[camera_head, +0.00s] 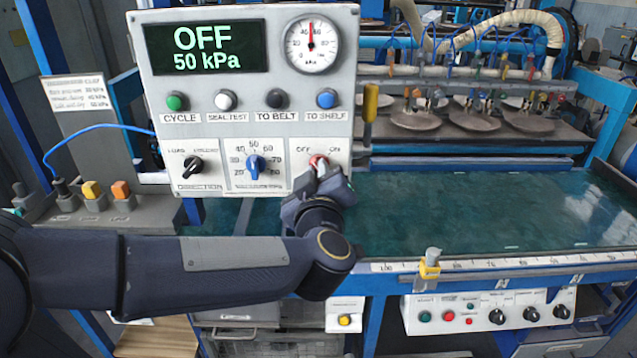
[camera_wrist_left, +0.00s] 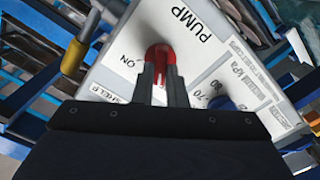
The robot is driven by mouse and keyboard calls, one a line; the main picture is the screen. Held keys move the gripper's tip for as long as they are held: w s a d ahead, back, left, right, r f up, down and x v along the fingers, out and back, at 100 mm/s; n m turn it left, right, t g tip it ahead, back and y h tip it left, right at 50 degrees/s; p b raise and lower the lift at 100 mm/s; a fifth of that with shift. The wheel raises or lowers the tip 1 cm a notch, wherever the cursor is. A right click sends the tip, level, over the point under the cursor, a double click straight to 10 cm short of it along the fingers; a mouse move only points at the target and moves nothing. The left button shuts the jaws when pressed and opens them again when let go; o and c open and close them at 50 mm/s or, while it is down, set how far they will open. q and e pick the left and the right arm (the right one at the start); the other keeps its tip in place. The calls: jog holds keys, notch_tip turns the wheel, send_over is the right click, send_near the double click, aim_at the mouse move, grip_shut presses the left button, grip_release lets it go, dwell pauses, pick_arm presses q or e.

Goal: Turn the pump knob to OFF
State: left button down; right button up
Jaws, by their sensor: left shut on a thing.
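The pump knob (camera_head: 318,161) is red and sits at the lower right of the white control panel (camera_head: 350,110), below the labels OFF and ON. In the left wrist view the red knob (camera_wrist_left: 161,60) shows under the word PUMP, near the label ON. My left gripper (camera_head: 319,174) is at the knob, and in the wrist view its two fingers (camera_wrist_left: 160,82) are shut on it, one on each side. The display (camera_head: 206,48) reads OFF and 50 kPa. My right gripper is not in view.
A blue knob (camera_head: 254,166) is just left of the pump knob. A black knob (camera_head: 192,166) is farther left. Several push buttons sit above them. A yellow-handled lever (camera_head: 370,103) stands close on the panel's right. A green belt (camera_head: 480,210) lies behind my arm.

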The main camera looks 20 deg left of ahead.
pick_arm(q)
jog(key=shift+f+n+b, duration=0.15)
jog(key=shift+n+b, duration=0.45)
jog(key=shift+n, duration=0.4)
jog(key=c, duration=1.5)
grip_release()
jog(key=shift+o, duration=0.2)
jog(key=shift+s, duration=0.1)
jog(key=v, duration=0.7)
jog(key=shift+s+b, duration=0.3)
jog(key=shift+s, duration=0.05)
jog(key=shift+d, duration=0.1)
